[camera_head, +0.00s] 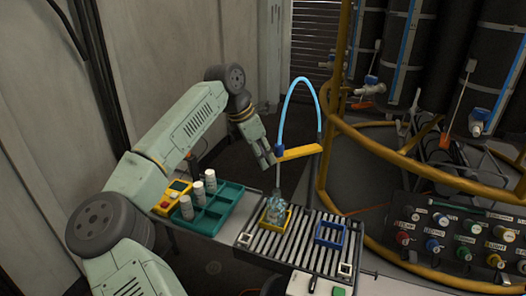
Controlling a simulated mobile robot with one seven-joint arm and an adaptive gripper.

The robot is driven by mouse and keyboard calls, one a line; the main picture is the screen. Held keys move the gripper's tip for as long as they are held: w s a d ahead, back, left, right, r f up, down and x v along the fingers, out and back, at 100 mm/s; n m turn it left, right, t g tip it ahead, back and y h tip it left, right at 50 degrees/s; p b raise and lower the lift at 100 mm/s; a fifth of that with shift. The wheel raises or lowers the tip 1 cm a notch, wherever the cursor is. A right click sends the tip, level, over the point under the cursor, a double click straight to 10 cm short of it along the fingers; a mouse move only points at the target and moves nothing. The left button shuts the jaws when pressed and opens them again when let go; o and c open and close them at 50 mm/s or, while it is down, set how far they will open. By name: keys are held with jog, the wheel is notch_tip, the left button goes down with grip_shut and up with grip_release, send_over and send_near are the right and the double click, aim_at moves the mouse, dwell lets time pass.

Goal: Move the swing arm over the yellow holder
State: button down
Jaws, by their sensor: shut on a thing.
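The yellow swing arm (301,152) reaches out to the left from the yellow frame, and a light blue hose arches above it. A thin vertical rod with a blue fitting (279,149) hangs at its left end. My gripper (270,161) is at this left end, shut on the swing arm. The contact point is small and partly hidden. The yellow holder (287,222) sits on the slatted roller surface below, with a clear glass-like item (276,207) in it. The rod's lower end is above this item; whether they touch cannot be told.
A blue holder (330,235) stands empty on the rollers (299,247) to the right. A teal tray (207,222) with several white cylinders and a yellow control box (174,194) is at left. A knob panel (464,240) and yellow rails (400,160) crowd the right.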

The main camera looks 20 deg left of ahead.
jog(key=shift+w+a+r+m, duration=0.1)
jog(key=shift+w+a+m, duration=0.2)
jog(key=shift+w+a, duration=0.15)
jog(key=c, duration=1.5)
grip_release()
jog(key=v, duration=1.2)
